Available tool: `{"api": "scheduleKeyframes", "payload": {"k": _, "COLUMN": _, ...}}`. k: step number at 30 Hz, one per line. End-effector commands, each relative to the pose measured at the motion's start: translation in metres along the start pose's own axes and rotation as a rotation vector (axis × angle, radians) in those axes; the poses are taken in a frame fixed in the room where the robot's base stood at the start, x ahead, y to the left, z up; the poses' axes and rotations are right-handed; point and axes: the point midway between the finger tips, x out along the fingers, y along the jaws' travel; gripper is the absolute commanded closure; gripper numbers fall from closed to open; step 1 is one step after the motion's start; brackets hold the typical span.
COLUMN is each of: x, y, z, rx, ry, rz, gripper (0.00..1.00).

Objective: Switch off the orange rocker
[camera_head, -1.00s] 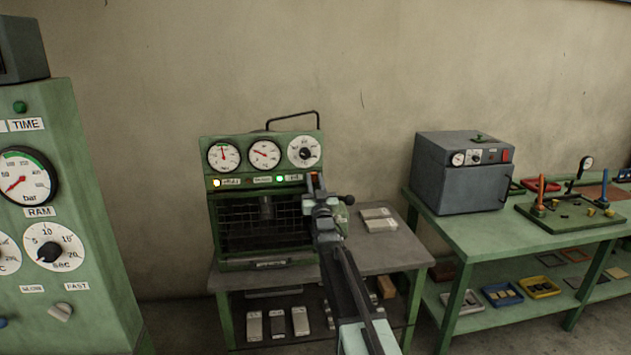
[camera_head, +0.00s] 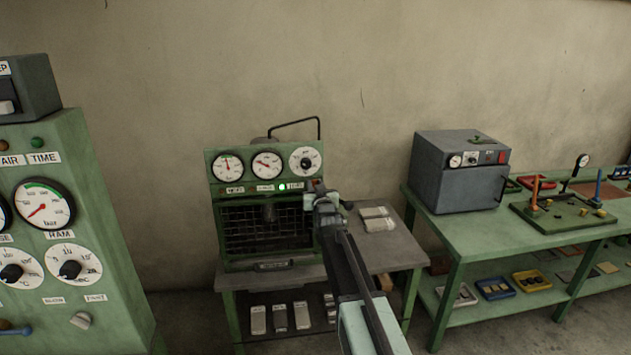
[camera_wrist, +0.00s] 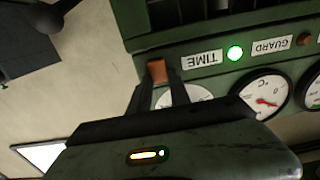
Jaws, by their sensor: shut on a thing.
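The orange rocker (camera_wrist: 157,71) sits on the green press panel, beside the TIME label in the wrist view. My gripper (camera_wrist: 160,86) is shut on it, with one dark finger on each side. In the head view my gripper (camera_head: 323,198) is at the right edge of the green press (camera_head: 213,222), and the rocker is mostly hidden there. The green lamp (camera_head: 282,187) by TIME is lit, also in the wrist view (camera_wrist: 235,53). The lamp by GUARD (camera_wrist: 303,39) is dark. The left lamp on the panel looks unlit.
The press stands on a grey-topped table (camera_head: 385,258) with pale blocks (camera_head: 375,219) at right. A green control cabinet (camera_head: 100,200) stands at left. A grey oven (camera_head: 460,172) is on the green bench (camera_head: 480,228) at right. Floor shows between table and bench.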

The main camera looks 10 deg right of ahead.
Motion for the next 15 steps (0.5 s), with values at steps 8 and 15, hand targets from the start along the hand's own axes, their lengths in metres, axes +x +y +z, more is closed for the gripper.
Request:
{"api": "scheduleKeyframes", "payload": {"k": 8, "x": 0.0004, "y": 0.0008, "z": -0.0001, "rx": -0.001, "ry": 0.004, "rz": 0.001, "gripper": 0.57}}
{"api": "scheduleKeyframes", "payload": {"k": 15, "x": 0.0003, "y": 0.0004, "z": 0.0001, "rx": 0.0, "ry": 0.003, "rz": 0.0, "gripper": 0.55}}
